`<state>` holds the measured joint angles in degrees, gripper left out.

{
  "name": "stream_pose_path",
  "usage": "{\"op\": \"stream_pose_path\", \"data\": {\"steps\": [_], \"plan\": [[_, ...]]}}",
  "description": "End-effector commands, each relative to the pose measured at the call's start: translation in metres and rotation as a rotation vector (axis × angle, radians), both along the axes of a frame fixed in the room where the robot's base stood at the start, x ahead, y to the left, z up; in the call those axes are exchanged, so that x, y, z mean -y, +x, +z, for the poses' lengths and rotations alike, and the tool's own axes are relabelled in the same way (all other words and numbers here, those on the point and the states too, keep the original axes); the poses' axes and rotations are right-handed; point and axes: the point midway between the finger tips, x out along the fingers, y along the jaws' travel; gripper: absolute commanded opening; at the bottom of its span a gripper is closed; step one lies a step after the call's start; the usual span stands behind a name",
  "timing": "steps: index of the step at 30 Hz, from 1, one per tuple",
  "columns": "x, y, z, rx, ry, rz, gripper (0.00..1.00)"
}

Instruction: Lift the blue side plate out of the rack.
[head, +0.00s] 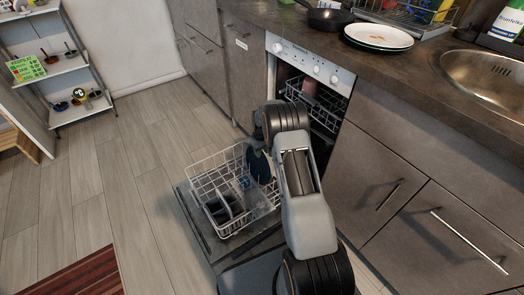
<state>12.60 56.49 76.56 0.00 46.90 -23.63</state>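The dishwasher's pulled-out white wire rack (205,172) rests over its lowered door. A dark blue plate (260,167) stands on edge at the rack's right rear side, beside my arm. My gripper (257,145) points down at the plate's upper edge; the fingertips are small, dark and partly hidden by my arm. I cannot tell whether the fingers are around the plate or only close to it. A small blue item (243,182) sits lower in the rack, and dark dishes (222,208) stand at its front.
The open dishwasher (310,75) has an upper rack inside, right behind my arm.

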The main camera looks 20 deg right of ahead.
Motion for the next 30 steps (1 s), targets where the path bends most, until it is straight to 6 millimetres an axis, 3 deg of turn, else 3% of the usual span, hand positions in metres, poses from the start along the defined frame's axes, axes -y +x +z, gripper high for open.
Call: {"op": "stream_pose_path", "data": {"steps": [24, 30], "plan": [[0.0000, -0.0001, 0.0002, -0.001, 0.000, 0.000, 0.01], [0.0001, 0.0003, 0.0010, 0.001, 0.000, 0.000, 0.00]]}}
